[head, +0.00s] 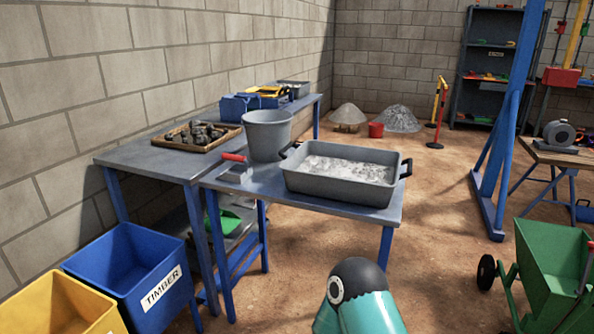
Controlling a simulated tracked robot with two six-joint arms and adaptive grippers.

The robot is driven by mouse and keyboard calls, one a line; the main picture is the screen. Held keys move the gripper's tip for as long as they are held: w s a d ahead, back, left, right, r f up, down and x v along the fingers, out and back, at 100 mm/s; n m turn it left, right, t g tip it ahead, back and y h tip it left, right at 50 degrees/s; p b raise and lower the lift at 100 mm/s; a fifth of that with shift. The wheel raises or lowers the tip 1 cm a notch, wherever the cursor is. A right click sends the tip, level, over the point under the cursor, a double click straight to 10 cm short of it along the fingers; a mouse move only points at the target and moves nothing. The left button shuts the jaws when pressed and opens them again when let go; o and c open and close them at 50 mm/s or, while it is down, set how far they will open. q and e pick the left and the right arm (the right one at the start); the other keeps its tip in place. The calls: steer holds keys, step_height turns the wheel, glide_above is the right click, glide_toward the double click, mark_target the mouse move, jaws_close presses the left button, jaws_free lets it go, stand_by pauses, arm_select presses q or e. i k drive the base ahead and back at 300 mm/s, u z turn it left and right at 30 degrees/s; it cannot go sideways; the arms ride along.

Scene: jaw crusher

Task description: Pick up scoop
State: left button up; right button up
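A small tool with a red handle and a grey, flat-looking body, which looks like the scoop (236,173), lies on the near blue-legged table (262,190). It is left of the grey tray and in front of the grey bucket. Nothing touches it from above. Neither of my grippers shows in the head view. Only a teal and black rounded part of my own arm shows at the bottom, right of centre.
A grey two-handled tray (335,187) of pale grit fills the table's right side. A grey bucket (268,138) stands behind the tool. A wooden tray (160,142) holds dark stones. Blue timber bin (165,290) and yellow bin (50,308) stand front left; a green hopper (550,262) stands right.

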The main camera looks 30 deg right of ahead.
mark_target(239, 173)
steer(key=z, duration=0.65)
steer(key=k, duration=0.85)
steer(key=z, duration=0.05)
steer(key=i, duration=0.9)
steer(key=u, duration=0.2)
steer(key=k, duration=0.85)
steer(key=z, duration=0.2)
steer(key=i, duration=0.65)
